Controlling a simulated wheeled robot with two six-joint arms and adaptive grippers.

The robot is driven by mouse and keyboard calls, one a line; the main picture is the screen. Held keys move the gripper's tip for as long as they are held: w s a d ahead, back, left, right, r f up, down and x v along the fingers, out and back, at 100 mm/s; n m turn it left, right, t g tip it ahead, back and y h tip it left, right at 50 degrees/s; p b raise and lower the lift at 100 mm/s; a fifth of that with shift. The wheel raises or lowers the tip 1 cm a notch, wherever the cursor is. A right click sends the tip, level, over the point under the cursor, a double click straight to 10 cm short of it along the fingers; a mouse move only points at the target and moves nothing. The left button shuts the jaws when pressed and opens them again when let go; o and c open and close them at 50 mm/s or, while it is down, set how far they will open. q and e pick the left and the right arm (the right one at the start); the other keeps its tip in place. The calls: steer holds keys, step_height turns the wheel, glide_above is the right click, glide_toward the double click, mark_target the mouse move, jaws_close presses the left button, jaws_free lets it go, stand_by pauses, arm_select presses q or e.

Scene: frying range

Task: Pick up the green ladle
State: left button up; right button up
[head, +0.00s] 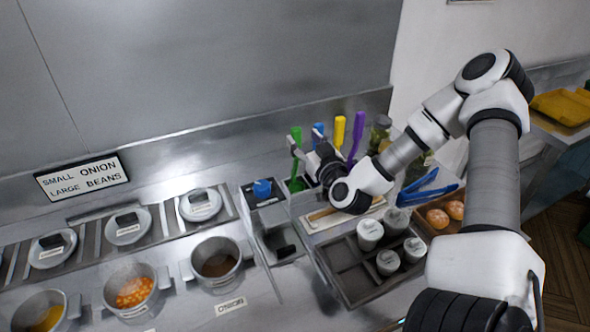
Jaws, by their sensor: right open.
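The green ladle (296,135) stands upright among coloured handles at the back of the counter, its handle top showing and its lower part in a holder. My right gripper (303,142) is open, its fingers beside the green handle. I cannot tell whether they touch the handle or lie on both sides of it. My left gripper is not in view.
Blue (318,131), yellow (339,130) and purple (357,135) handles stand close to the right. Blue tongs (425,188), a dark tray (345,262) with white-lidded jars, and pots (217,264) of food lie nearer. A steel wall rises behind.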

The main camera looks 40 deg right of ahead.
mark_target(297, 134)
steer(key=x, duration=0.3)
steer(key=f+x, duration=0.1)
steer(key=x, duration=0.1)
steer(key=shift+w, duration=0.25)
steer(key=shift+s+a+r, duration=0.1)
steer(key=shift+s+r, duration=0.15)
steer(key=shift+s, duration=0.1)
steer(key=shift+c, duration=1)
steer(key=c, duration=0.6)
jaws_close()
